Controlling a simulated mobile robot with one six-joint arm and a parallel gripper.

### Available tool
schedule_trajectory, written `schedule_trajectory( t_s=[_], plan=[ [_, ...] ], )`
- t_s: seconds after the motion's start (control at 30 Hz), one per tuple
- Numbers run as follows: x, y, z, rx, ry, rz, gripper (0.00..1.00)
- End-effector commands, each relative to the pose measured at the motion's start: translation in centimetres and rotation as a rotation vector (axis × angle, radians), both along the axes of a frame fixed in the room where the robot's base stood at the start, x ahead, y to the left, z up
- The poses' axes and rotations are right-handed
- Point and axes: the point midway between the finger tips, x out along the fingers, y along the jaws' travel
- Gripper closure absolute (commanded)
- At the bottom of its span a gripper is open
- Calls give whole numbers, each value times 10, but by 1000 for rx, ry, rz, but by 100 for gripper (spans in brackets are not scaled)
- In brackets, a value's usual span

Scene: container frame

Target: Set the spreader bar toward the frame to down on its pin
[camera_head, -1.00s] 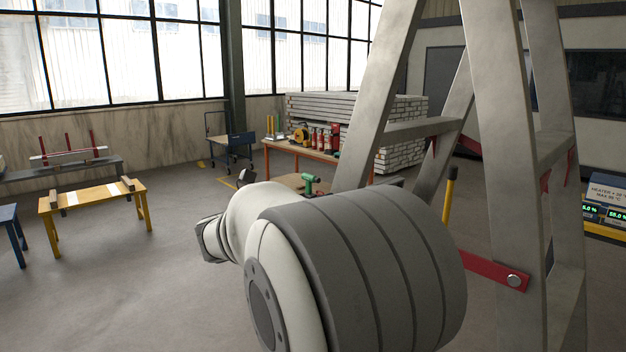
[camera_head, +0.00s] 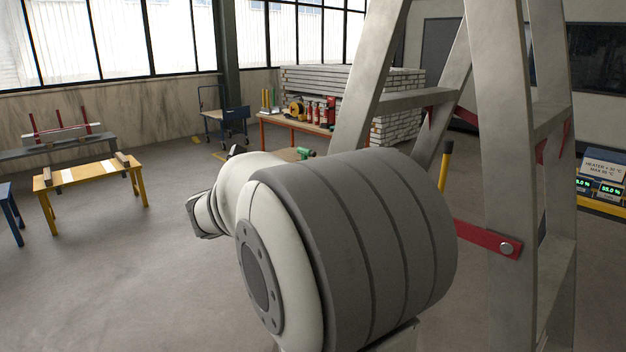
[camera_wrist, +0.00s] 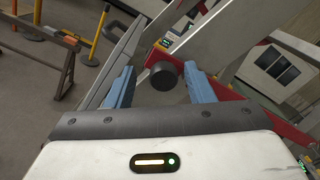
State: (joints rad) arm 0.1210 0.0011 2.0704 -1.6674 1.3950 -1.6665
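A red spreader bar (camera_head: 480,236) reaches out of a grey A-shaped frame (camera_head: 508,150) and meets its leg at a round silver bolt (camera_head: 506,248). A dark round cylinder end (camera_wrist: 163,75) shows between the fingers, with gaps on both sides. Red surfaces (camera_wrist: 232,95) show behind the right finger. My arm hides the gripper in the head view.
A yellow bench (camera_head: 90,175) stands at left. A wooden-topped table (camera_head: 290,123) with tools, a blue cart (camera_head: 225,115) and stacked metal bars (camera_head: 350,90) are behind. A display unit (camera_head: 602,185) is at right.

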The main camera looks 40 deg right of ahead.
Motion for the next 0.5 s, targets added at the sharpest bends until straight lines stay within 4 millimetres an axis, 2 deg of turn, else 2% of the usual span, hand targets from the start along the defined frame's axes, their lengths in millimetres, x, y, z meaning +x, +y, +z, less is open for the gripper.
schedule_trajectory(
  t_s=[0.3, 0.5],
  plan=[
    [-3, 52, -2, 1, -1, 5, 52],
    [-6, 68, -2, 2, 0, 1, 52]
  ],
)
